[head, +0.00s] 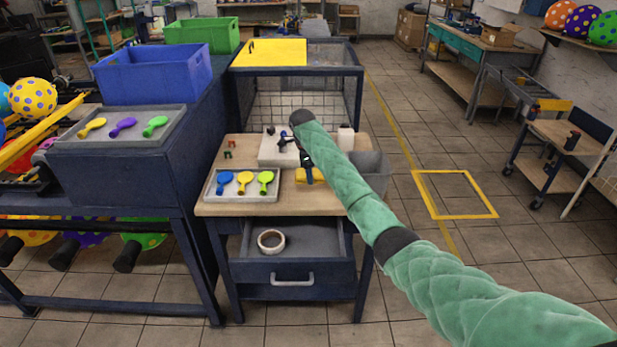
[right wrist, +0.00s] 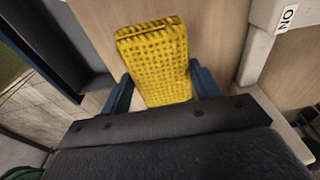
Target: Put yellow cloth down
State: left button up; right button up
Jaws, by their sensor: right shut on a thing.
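The yellow cloth (right wrist: 155,62) is a folded, waffle-textured block. In the right wrist view it sits between the two blue fingers of my right gripper (right wrist: 160,92), which is shut on it. In the head view the cloth (head: 301,175) shows at the wooden table top (head: 232,151), just right of the tray of balloons. My right gripper (head: 306,172) points down there, partly hidden by my green-sleeved arm. I cannot tell whether the cloth touches the table top. My left gripper is not in view.
A grey tray (head: 212,192) with blue, yellow and green balloons lies left of the cloth. A white device (head: 270,152) is behind, a white bottle (head: 346,137) and grey bin (head: 371,168) to the right. The drawer (head: 287,268) below is open, with a tape roll (head: 271,241) inside.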

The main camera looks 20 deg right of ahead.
aim_at(310, 191)
jog(key=shift+w+f, duration=0.15)
jog(key=shift+f, duration=0.75)
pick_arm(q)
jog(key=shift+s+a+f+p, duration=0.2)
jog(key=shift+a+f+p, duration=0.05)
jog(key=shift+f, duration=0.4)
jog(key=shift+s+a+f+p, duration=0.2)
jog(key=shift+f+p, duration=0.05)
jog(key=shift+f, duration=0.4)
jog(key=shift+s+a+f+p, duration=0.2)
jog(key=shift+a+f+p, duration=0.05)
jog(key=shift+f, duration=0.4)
pick_arm(e)
jog(key=shift+f, duration=1.8)
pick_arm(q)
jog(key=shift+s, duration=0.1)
pick_arm(e)
jog(key=shift+f, duration=0.1)
jog(key=o, duration=0.9)
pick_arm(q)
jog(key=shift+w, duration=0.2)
pick_arm(e)
jog(key=shift+o, duration=0.2)
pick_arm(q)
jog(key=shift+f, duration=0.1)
